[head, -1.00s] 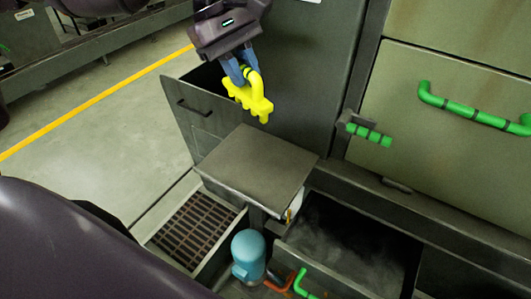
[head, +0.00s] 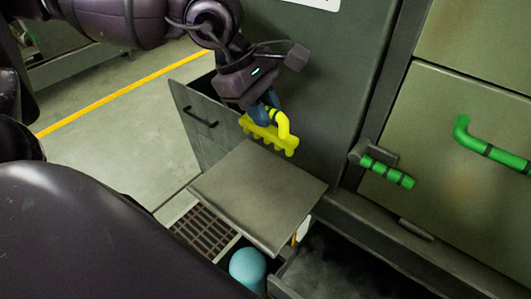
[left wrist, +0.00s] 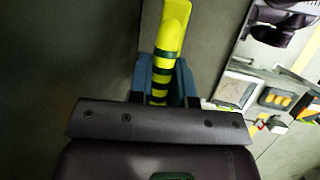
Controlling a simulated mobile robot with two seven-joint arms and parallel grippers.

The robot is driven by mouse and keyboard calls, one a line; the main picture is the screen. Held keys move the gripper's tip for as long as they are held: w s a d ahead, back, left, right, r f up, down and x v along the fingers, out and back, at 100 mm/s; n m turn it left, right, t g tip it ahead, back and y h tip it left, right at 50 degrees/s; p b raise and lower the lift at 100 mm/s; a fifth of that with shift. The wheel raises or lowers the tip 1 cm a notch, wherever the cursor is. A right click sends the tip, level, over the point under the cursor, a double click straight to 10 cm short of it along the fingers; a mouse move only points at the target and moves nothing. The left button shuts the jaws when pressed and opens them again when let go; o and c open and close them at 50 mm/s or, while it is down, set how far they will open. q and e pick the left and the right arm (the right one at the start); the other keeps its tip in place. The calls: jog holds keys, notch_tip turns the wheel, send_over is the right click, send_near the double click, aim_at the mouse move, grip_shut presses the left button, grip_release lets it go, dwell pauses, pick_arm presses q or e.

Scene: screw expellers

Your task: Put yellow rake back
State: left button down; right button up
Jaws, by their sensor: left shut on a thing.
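The yellow rake (head: 274,137) has a toothed head and a bent handle. My left gripper (head: 265,108) is shut on its handle and holds it just behind and above the grey flat-topped box (head: 258,190). The teeth point down; I cannot tell whether they touch anything. In the left wrist view, the rake's yellow handle with dark bands (left wrist: 170,45) runs between the blue fingers (left wrist: 163,82). My right gripper is not in view.
An open grey bin (head: 200,120) with a dark handle stands behind the box. A floor grate (head: 205,232), a blue cylinder (head: 247,268) and an open drawer (head: 335,272) lie in front. Green handles (head: 387,172) stick out at right.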

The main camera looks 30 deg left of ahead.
aim_at(265, 136)
pick_arm(q)
notch_tip(265, 136, down, 5)
jog(key=shift+f, duration=0.1)
jog(key=shift+f+b, duration=0.3)
jog(key=shift+f, duration=2.45)
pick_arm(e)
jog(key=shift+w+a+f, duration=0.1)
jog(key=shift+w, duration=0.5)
pick_arm(q)
jog(key=shift+b, duration=0.3)
jog(key=shift+f, duration=0.15)
jog(key=c, duration=1.1)
grip_release()
jog(key=shift+o, duration=0.2)
